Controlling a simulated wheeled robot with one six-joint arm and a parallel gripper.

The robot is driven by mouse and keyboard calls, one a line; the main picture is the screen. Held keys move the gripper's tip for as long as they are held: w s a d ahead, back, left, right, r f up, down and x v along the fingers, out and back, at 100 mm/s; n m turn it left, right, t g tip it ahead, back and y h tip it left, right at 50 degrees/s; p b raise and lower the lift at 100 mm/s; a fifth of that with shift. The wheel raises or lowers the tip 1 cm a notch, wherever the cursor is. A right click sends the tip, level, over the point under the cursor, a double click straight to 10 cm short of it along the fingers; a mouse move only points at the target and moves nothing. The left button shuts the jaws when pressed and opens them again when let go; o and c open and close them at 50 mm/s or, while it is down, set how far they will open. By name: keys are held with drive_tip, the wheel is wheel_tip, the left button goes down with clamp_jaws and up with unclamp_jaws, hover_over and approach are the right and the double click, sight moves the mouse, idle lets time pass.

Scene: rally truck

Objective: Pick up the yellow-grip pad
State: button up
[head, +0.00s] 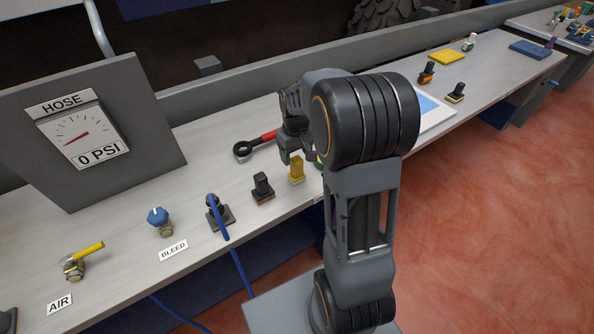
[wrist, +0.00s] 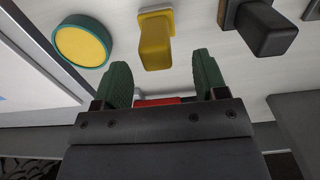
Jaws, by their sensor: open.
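The yellow-grip pad (head: 296,169) stands upright on the bench, a yellow block grip on a flat yellowish base. It also shows at the top middle of the wrist view (wrist: 156,45). My gripper (head: 296,157) is just behind it in the head view, low over the bench. In the wrist view my gripper (wrist: 163,75) is open with two green fingertips apart and nothing held between them. The grip lies just beyond the fingertips, roughly centred on the gap. I cannot tell whether they touch it.
A black-grip pad (head: 262,188) stands beside the yellow one, with a blue-hosed fitting (head: 216,214) beyond. A yellow disc with a green rim (wrist: 82,43) lies on the other side. A red-handled tool (head: 252,145) lies behind. Orange-grip (head: 427,73) and black-grip (head: 456,92) pads stand farther right.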

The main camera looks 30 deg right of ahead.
sight(297, 159)
drive_tip(key=shift+w+d+f+p, duration=0.15)
drive_tip(key=shift+f+p, duration=0.15)
drive_tip(key=shift+f, duration=1.25)
drive_tip(key=shift+w+d+f+p, duration=0.1)
drive_tip(key=shift+f+p, duration=0.15)
drive_tip(key=shift+f, duration=1.3)
drive_tip(key=c, duration=1)
drive_tip(key=shift+r, duration=0.1)
drive_tip(key=shift+r, duration=0.45)
wheel_tip(297, 159, up, 2)
drive_tip(key=shift+r, duration=0.2)
drive_tip(key=s+a+r+b, duration=0.1)
drive_tip(key=s+a+r, duration=0.5)
drive_tip(key=s, duration=0.1)
drive_tip(key=s+a+r+b, duration=0.1)
drive_tip(key=s+a+r, duration=0.2)
drive_tip(key=shift+s+a+r+b, duration=0.1)
drive_tip(key=shift+s+r+b, duration=0.2)
